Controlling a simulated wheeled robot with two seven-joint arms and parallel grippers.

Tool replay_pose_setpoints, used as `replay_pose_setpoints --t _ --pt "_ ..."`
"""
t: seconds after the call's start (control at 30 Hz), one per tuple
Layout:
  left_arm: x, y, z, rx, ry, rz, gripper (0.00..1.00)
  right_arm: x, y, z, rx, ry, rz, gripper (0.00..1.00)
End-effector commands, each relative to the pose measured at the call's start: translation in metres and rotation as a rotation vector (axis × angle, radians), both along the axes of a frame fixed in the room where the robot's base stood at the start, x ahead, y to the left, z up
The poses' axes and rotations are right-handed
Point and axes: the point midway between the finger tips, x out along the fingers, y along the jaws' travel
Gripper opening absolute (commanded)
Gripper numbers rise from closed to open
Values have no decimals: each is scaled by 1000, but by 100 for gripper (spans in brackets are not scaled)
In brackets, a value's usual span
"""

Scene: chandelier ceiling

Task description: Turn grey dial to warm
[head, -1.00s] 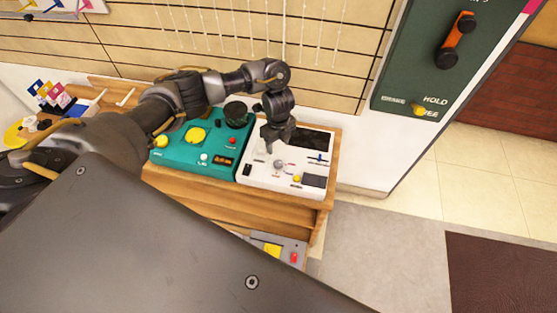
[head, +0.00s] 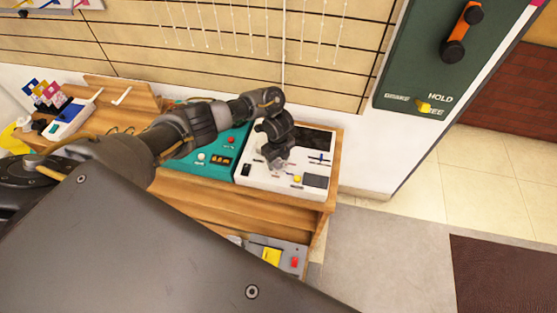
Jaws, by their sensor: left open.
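My left gripper (head: 277,161) reaches in from the left and points down at the white control panel (head: 262,182) on the wooden bench. The gripper is open, and its fingertips are low over the panel's left-middle part, where the grey dial sat in the earlier picture. The dial is now mostly hidden behind the fingers, so I cannot tell its setting or whether the fingers touch it. The panel also has a yellow button (head: 297,179), a blue slider (head: 319,158), a black switch (head: 246,170) and a dark screen (head: 315,140). My right gripper is not in view.
A teal panel (head: 215,166) stands left of the white one, partly under my left arm. A grey panel (head: 290,250) with yellow and red parts is lower down. A green wall board (head: 410,70) with an orange handle (head: 461,33) is at right. Floor at right is clear.

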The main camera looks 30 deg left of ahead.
Motion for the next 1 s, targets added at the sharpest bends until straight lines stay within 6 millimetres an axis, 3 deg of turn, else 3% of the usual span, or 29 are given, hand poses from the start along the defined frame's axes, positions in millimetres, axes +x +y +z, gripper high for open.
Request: replay_pose_setpoints --t 0.07,0.43,0.73,1.0 --pt "0 0 0 0 0 0 54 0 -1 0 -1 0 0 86" --pt "0 0 0 0 0 -1 9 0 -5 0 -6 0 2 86" --pt "0 0 2 0 1 44 9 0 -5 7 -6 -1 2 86" --pt "0 -1 5 0 1 220 9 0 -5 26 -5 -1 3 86"
